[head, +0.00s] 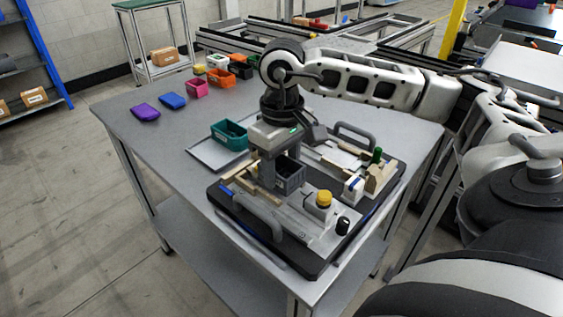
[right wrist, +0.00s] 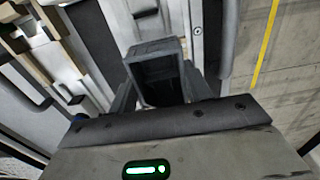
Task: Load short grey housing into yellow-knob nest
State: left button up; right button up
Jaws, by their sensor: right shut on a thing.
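The grey housing (head: 291,178) is a small open-topped box, between the fingers of my right gripper (head: 279,176). In the right wrist view the housing (right wrist: 155,70) shows its hollow, with a finger on each side. My right gripper is shut on it, over the dark pallet (head: 297,257). I cannot tell whether the housing touches the fixture below. The yellow knob (head: 324,198) sits on a light block just right of and nearer than the housing. The nest floor is mostly hidden by gripper and housing. My left gripper is not in view.
The pallet has a front handle (head: 258,216), a back handle (head: 355,137), a green knob (head: 377,155) and a black knob (head: 343,226). A teal bin (head: 229,135) stands behind left. Purple (head: 145,112) and blue (head: 172,101) items lie farther left.

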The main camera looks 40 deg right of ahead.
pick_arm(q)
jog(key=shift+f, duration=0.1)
pick_arm(e)
jog(key=shift+f, duration=0.1)
pick_arm(q)
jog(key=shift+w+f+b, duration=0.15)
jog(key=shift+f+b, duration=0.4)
jog(key=shift+b, duration=0.35)
pick_arm(e)
jog(key=shift+f, duration=0.8)
jog(key=o, duration=1.1)
jog(key=shift+r, duration=0.3)
pick_arm(q)
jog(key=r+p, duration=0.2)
jog(key=p, duration=0.1)
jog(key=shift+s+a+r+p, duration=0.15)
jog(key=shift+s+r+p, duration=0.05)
jog(key=shift+p, duration=0.1)
pick_arm(e)
notch_tip(320, 180, up, 15)
jog(key=shift+r, duration=0.2)
